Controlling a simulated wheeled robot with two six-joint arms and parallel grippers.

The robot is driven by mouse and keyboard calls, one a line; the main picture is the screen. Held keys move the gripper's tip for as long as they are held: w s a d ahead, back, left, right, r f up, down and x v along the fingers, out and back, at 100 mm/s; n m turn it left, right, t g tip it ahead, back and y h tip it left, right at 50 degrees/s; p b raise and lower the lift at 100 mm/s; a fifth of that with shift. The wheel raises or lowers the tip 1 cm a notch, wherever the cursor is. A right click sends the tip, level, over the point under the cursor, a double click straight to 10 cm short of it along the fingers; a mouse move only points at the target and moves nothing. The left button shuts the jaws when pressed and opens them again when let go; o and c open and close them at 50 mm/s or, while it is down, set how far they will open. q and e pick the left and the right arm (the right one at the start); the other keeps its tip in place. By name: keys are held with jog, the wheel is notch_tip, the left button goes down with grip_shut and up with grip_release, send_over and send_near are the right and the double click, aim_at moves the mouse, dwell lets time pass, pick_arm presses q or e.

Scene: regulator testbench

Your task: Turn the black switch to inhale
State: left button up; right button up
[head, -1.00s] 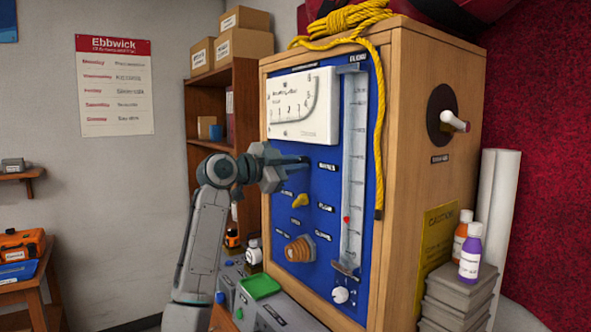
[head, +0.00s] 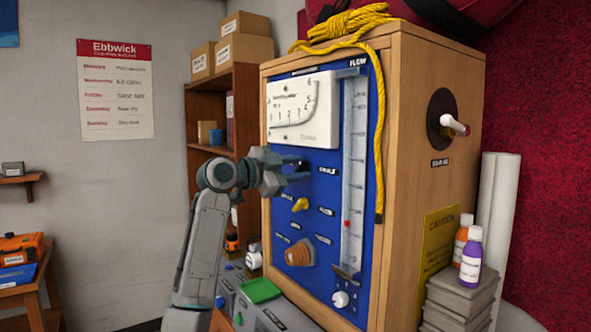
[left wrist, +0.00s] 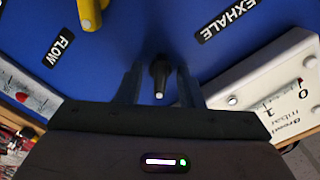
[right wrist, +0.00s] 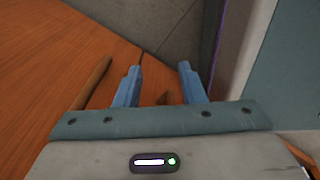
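The black switch (left wrist: 160,75) on the blue panel (left wrist: 150,30) shows in the left wrist view, its pale tip toward the camera. My left gripper (left wrist: 158,82) is open, one finger on each side of the switch with gaps between. In the head view my left gripper (head: 298,170) is at the panel's left part, beside a label that seems to read inhale (head: 327,170); it hides the switch there. An exhale label (left wrist: 228,18) shows in the left wrist view. My right gripper (right wrist: 158,85) is open, away from the panel.
A yellow knob (head: 300,204) and an orange-brown knob (head: 299,252) sit below the left gripper. A white gauge (head: 302,108) is above it, and a clear flow tube (head: 354,170) is to the right. A yellow rope (head: 378,130) hangs down the panel's right edge.

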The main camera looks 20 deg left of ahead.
pick_arm(q)
jog(key=shift+a, duration=0.1)
